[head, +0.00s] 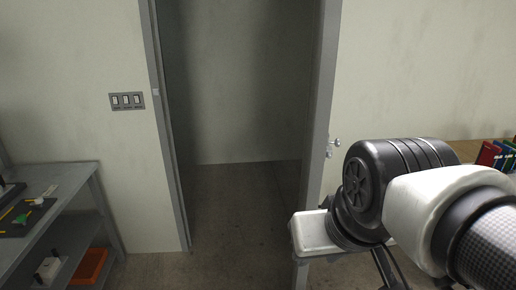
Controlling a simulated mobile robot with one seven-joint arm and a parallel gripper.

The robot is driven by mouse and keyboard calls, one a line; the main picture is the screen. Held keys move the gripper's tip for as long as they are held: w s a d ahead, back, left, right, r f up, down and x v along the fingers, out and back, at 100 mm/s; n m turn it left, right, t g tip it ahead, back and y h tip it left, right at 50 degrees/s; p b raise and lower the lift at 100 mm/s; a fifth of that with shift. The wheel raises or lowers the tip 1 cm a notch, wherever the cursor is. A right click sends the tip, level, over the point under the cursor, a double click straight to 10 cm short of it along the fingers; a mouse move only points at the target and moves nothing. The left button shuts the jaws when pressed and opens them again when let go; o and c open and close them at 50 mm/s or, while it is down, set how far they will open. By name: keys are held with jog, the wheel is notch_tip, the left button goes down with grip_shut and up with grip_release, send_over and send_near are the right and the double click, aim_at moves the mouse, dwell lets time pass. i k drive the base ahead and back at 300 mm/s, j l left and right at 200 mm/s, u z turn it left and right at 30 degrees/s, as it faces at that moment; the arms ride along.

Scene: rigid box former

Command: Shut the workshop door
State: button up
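The doorway stands open, with a dark grey space and bare floor behind it. The workshop door (320,90) appears as a narrow grey upright strip, seen nearly edge-on at the right of the opening. A metal handle (333,143) sticks out on its right side. My arm reaches in from the right, in front of the door's lower part and the wall. A pale block at the arm's far end may be my gripper (315,234), low by the door; no fingertips can be made out. I cannot tell whether it touches the door.
A grey shelf unit (72,183) with tools stands at the left, an orange bin (90,266) on its lower level. A switch plate (127,101) is on the wall left of the doorway. Colored binders (490,153) stand on a wooden surface at the right.

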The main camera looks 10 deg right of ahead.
aim_at(327, 17)
jog(key=l, duration=1.25)
